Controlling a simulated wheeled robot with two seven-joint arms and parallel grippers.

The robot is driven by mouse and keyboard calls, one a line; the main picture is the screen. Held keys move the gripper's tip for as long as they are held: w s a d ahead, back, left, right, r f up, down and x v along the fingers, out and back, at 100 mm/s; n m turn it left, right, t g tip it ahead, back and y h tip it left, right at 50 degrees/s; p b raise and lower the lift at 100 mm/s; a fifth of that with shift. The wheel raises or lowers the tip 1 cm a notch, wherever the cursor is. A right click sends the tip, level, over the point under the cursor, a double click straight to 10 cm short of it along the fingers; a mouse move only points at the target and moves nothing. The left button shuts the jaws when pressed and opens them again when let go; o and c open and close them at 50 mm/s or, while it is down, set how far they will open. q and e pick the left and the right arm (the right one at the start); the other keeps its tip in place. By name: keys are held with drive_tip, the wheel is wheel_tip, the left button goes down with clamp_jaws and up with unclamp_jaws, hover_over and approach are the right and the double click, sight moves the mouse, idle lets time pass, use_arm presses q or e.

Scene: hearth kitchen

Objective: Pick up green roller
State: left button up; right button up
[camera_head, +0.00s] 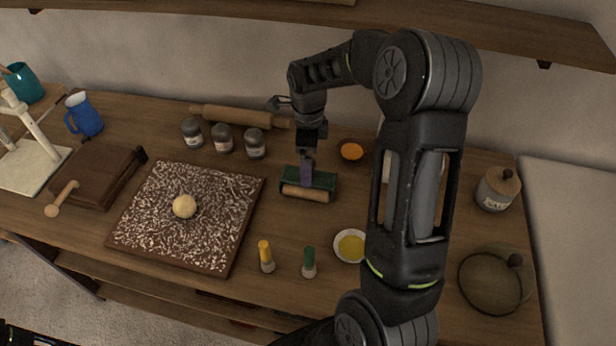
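The green roller (322,179) lies on the wooden counter right of the dough board, with a green frame and a pale wooden cylinder along its front. My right arm reaches over from the lower right. My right gripper (308,153) points down directly above the roller, its tip meeting or nearly meeting the green frame. The gripper is seen small and edge-on, so its finger gap and any contact are unclear. My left gripper is out of view.
A floured board (165,243) with a dough ball (184,206) is to the left. Yellow (266,256) and green-topped (309,262) bottles and an oil bowl (350,246) stand in front. An orange bowl (351,151) is behind right.

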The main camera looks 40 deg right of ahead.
drive_tip(key=shift+f, duration=0.65)
wheel_tip(320, 180, down, 5)
drive_tip(key=b, duration=0.3)
drive_tip(key=shift+s+r, duration=0.15)
drive_tip(key=shift+r, duration=0.05)
drive_tip(key=shift+f, duration=0.35)
drive_tip(key=shift+c, duration=0.2)
